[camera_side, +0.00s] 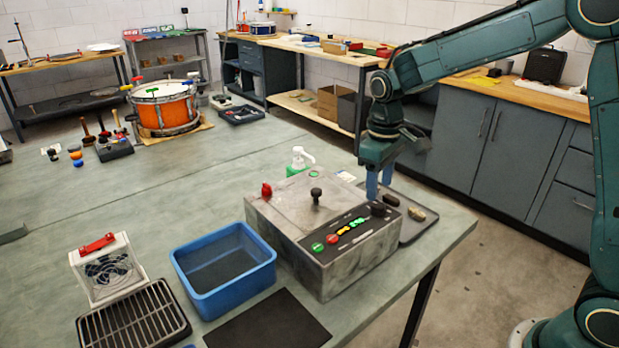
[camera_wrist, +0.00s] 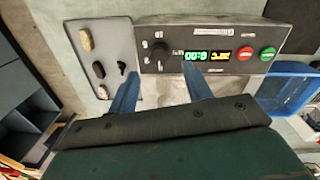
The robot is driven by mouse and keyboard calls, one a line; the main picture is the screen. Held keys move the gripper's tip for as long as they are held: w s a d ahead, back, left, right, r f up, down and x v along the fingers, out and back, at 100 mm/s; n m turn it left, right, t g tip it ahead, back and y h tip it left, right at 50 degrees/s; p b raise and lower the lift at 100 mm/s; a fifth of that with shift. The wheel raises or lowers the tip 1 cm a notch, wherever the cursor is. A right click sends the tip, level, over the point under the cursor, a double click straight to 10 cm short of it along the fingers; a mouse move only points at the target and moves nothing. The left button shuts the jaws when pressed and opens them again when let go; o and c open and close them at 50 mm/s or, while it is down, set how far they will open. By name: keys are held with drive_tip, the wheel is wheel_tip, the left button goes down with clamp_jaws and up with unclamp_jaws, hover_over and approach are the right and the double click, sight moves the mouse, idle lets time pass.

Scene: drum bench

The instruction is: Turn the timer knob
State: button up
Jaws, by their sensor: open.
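The timer knob (camera_wrist: 160,50) is a dark round knob with a pointer mark, on the black control panel (camera_wrist: 172,30) of a grey metal box. In the side view the knob (camera_side: 378,209) is at the panel's right end. My gripper (camera_wrist: 162,74) is open, with its blue fingers spread to either side of the knob in the wrist view. In the side view my gripper (camera_side: 378,192) points down just above the knob; I cannot tell whether a finger touches it. A lit green display (camera_wrist: 195,57) sits beside the knob.
A grey tray (camera_wrist: 112,38) with several loose handles adjoins the box. A blue bin (camera_side: 222,272) stands left of it. A black handle (camera_side: 316,195) rises from the box top.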

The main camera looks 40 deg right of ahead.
sight(377, 205)
drive_tip(key=shift+d+f, duration=0.1)
drive_tip(key=shift+f, duration=2.35)
drive_tip(key=c, duration=1)
